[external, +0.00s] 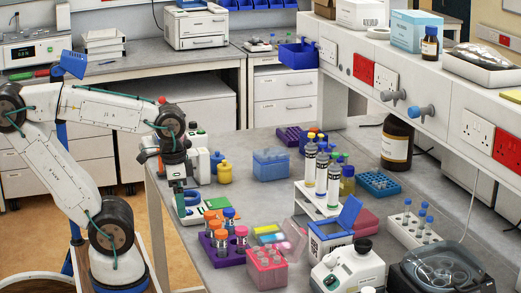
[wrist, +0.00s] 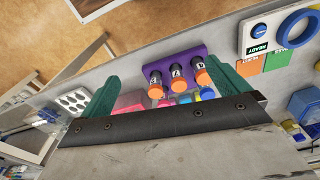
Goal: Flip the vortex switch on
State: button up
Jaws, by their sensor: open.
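The likely vortex mixer is a white device (external: 347,272) with a black round cup on top, at the bottom of the external view, right of the pink rack. Its switch is too small to make out, and I cannot tell whether it is on or off. My gripper (external: 180,197) points down over the left edge of the bench, well to the left of the mixer and apart from it. In the wrist view my gripper (wrist: 160,72) has its two green fingers spread wide with nothing held between them. I cannot identify the mixer in the wrist view.
A purple rack (external: 222,256) with orange- and blue-capped tubes stands between gripper and mixer; it shows in the wrist view (wrist: 188,58). A pink rack (external: 266,268), white bottle stand (external: 313,204) and clear-lidded machine (external: 440,268) crowd the mixer. A white READY-labelled panel (wrist: 246,40) lies near the gripper.

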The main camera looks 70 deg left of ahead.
jog(key=shift+s+a+r+n+t, duration=0.15)
jog(key=shift+a+n, duration=0.25)
jog(key=shift+a, duration=0.3)
jog(key=shift+s+a+r+n+t, duration=0.15)
jog(key=shift+a+n, duration=0.25)
jog(key=shift+a, duration=0.25)
